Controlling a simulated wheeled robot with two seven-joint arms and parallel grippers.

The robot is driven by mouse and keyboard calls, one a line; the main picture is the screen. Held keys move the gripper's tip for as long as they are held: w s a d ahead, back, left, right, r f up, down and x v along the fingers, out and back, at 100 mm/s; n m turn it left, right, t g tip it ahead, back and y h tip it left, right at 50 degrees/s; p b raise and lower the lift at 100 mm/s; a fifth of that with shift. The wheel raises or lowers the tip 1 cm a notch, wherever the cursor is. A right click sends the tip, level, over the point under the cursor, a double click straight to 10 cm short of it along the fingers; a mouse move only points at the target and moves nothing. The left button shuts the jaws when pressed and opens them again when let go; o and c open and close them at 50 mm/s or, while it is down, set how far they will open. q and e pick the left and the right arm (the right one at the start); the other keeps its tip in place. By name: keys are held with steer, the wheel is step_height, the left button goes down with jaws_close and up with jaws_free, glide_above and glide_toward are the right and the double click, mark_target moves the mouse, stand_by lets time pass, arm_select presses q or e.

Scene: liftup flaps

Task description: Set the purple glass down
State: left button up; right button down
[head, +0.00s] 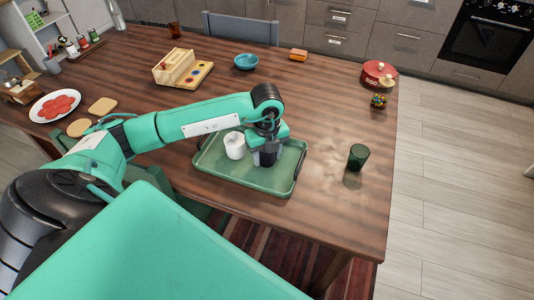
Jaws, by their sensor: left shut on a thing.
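My left gripper (268,149) reaches in from the left and points down over the right half of the green tray (220,177). It is shut on a dark glass, seemingly the purple glass (267,159), which is mostly hidden by the gripper. I cannot tell whether the base of the glass touches the tray. A white cup-like thing (235,147) stands on the tray just left of the gripper. My right gripper is not in view.
A dark green glass (357,157) stands on the wooden table (330,205) right of the tray. A blue bowl (246,62), a wooden toy (182,70) and a red pot (376,75) are farther back. The table is clear between the tray and the bowl.

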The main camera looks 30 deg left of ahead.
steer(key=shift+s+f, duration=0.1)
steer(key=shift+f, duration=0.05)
arm_select(q)
steer(key=o, duration=1)
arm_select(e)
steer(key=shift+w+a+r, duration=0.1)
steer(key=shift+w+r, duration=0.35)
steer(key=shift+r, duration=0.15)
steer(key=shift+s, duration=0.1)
